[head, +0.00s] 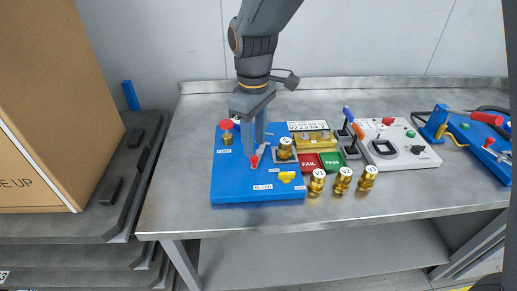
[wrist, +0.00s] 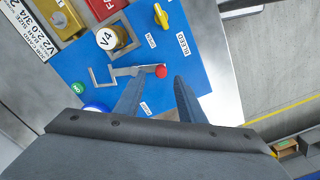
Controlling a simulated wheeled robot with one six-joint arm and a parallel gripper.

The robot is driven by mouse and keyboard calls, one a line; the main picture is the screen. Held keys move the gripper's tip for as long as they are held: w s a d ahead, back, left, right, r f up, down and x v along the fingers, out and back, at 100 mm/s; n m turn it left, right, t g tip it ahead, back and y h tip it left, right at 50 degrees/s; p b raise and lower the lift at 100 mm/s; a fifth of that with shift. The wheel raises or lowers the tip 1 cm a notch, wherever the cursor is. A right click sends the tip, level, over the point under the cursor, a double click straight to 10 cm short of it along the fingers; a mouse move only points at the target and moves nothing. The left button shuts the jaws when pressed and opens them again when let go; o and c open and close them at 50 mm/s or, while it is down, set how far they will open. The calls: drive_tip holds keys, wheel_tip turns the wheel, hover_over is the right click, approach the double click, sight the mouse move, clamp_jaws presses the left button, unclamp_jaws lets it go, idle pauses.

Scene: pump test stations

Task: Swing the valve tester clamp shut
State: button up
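The valve tester is a blue plate (head: 235,185) on the steel bench, and it fills the middle of the wrist view (wrist: 205,65). Its clamp is a grey metal lever (wrist: 125,71) with a red ball knob (wrist: 160,71), which also shows in the head view (head: 254,160).
Red FAIL (head: 309,163) and green PASS (head: 332,161) pads lie right of the plate, with several brass valves (head: 343,179) in front. A yellow bleed knob (head: 287,176) and a red button (head: 226,124) are on the plate. A grey control box (head: 398,145) stands further right.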

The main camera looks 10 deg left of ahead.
drive_tip(key=shift+f+p, duration=0.35)
drive_tip(key=shift+f, duration=1.65)
